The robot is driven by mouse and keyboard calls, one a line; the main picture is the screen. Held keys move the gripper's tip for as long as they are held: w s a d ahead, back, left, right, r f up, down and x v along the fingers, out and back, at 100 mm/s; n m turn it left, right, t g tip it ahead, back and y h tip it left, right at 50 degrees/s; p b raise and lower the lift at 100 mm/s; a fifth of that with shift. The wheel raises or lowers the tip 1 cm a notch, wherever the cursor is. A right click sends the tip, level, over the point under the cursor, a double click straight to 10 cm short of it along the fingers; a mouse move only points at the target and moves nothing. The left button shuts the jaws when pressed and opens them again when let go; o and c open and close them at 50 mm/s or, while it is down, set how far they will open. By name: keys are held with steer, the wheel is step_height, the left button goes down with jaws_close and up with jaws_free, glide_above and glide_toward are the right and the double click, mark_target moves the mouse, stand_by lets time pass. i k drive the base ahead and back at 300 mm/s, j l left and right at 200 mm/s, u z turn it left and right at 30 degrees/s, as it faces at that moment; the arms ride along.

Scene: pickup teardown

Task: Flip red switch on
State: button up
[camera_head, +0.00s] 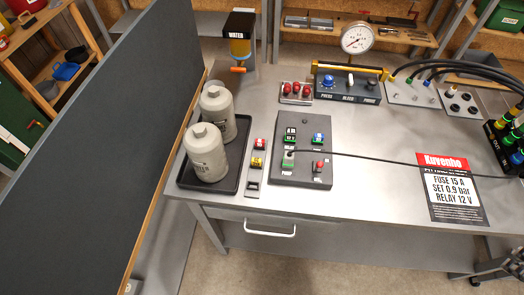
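Several red controls show on the metal workbench (370,190), and I cannot tell for certain which one is the red switch. A small red switch (260,143) sits at the top of a narrow grey strip, above a yellow one (257,162). Another small red control (319,167) is at the lower right of the dark grey panel (303,125). A small plate behind holds red knobs (295,89). Whether any switch is on or off is too small to tell. My gripper is not in view.
Two grey canisters (206,153) stand in a black tray (230,180) left of the strip. A tall grey partition (110,130) runs along the left. A black cable crosses the bench from the panel. A Kuvenho sign (453,190) lies right; a gauge (357,38) stands behind.

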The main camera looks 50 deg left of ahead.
mark_target(319, 165)
steer(key=u, duration=1.75)
steer(key=k+j+z, duration=0.35)
